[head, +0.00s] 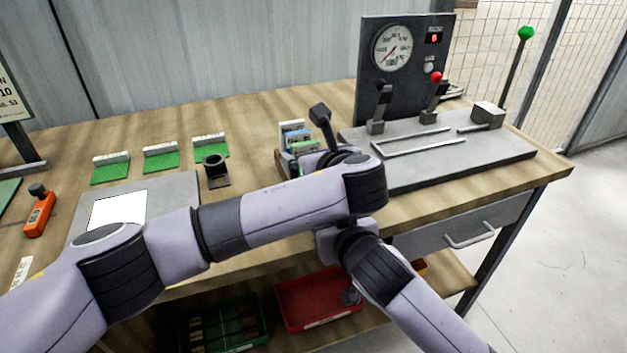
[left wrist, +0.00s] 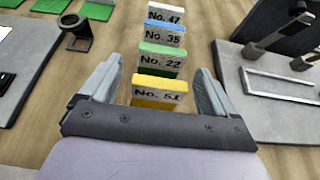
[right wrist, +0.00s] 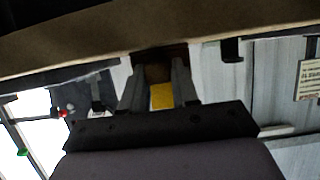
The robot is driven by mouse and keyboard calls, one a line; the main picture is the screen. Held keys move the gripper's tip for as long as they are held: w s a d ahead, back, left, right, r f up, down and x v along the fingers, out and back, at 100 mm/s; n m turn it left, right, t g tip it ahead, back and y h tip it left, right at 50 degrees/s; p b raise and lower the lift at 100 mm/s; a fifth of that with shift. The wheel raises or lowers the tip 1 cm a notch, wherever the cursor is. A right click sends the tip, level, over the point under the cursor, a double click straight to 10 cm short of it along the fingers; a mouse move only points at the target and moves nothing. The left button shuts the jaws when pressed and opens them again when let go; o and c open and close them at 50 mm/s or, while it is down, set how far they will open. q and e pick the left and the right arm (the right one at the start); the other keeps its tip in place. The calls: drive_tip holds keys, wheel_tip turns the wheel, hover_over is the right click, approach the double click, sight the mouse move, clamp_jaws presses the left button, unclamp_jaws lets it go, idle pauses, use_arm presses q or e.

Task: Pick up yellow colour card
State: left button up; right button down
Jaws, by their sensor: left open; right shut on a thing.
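The yellow card (left wrist: 158,92), marked No. 51, stands nearest in a row of colour cards in the left wrist view. My left gripper (left wrist: 158,88) is open, with one finger on each side of it. In the head view my arm hides most of the card row, and I cannot make out the yellow card or either gripper's fingertips. In the dim right wrist view, which looks upside down, my right gripper (right wrist: 158,75) is shut on a small yellow thing (right wrist: 162,96); I cannot tell what it is.
Green (left wrist: 160,60), blue (left wrist: 165,36) and white (left wrist: 166,13) cards stand behind the yellow one. A dark ring stand (head: 215,170) is to the left. The gauge panel (head: 372,90) on its grey base (head: 480,160) is to the right. A red bin (head: 318,297) sits below.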

use_arm(q)
drive_tip(key=c, duration=1.3)
wheel_tip(320, 180, up, 10)
drive_tip(key=shift+r, duration=0.1)
use_arm(e)
drive_tip(key=c, duration=0.8)
unclamp_jaws()
drive_tip(key=shift+s, duration=0.1)
